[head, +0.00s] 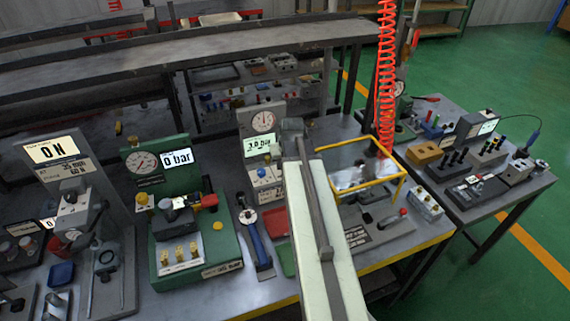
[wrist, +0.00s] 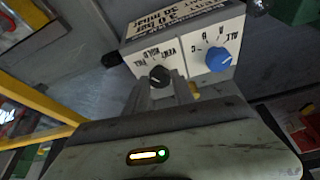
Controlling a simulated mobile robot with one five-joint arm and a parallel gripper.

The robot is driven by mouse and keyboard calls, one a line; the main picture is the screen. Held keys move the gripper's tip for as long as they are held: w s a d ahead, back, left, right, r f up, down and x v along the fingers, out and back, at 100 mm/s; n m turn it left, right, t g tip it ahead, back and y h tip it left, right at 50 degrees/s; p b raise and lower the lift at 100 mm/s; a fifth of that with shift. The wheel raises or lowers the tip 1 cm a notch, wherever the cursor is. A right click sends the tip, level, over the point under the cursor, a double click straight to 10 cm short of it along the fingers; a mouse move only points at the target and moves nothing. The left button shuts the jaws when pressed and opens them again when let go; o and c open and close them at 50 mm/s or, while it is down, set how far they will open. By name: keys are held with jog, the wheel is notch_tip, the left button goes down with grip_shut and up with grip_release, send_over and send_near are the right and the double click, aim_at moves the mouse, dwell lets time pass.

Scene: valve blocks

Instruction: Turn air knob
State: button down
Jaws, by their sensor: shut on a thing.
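In the wrist view a pale valve block (wrist: 186,45) carries two knobs. The black knob (wrist: 159,76) has a VENT, HOLD, FILL scale beside it, and the blue knob (wrist: 218,59) has a lettered scale ending in ALL. My gripper (wrist: 163,87) has its two fingers at the black knob, one on each side, shut on it. The finger ends partly hide the knob's lower side. In the head view the blue knob (head: 261,172) shows below a lit bar display (head: 261,146) and a round gauge (head: 263,121). My arm hides the black knob there.
A yellow frame (head: 358,139) stands right of my arm. A green gauge stand (head: 190,180) reading 0 bar and a blue-handled tool (head: 256,243) are to the left. A red coiled hose (head: 386,80) hangs behind. Green floor is open at the right.

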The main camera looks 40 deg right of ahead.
jog(key=m, duration=0.2)
jog(key=m+g+h, duration=0.1)
jog(key=m, duration=0.2)
jog(key=shift+w+a+m+h, duration=0.15)
jog(key=shift+a+m+h, duration=0.15)
jog(key=shift+m, duration=0.1)
jog(key=shift+g, duration=0.3)
jog(key=c, duration=1.1)
grip_release()
jog(key=shift+o, duration=0.2)
jog(key=shift+d, duration=0.1)
jog(key=p+v, duration=0.7)
jog(key=shift+r, duration=0.35)
